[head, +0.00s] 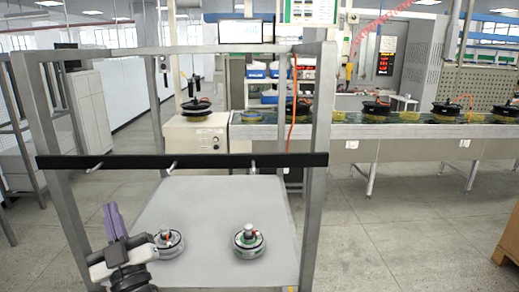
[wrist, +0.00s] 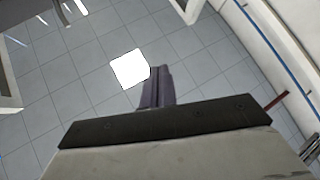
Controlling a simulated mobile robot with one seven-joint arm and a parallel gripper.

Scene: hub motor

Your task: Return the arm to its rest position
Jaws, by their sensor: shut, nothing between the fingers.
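My gripper (head: 110,215) is at the lower left of the head view, with its purple fingers pointing up. The fingers are together and hold nothing. In the wrist view my gripper (wrist: 155,85) also shows shut, with floor tiles behind it. It is in front of the left part of the grey table plate (head: 215,200). One round hub motor (head: 168,243) lies on the plate just right of my arm. A second hub motor (head: 249,241) lies further right on the plate. My gripper appears apart from both motors.
A metal frame with a black crossbar (head: 190,160) and hooks stands around the plate. Behind it are a white cabinet (head: 195,140) and a conveyor (head: 400,130) carrying several motors. A cardboard box (head: 509,240) is at the right edge. The floor right of the frame is clear.

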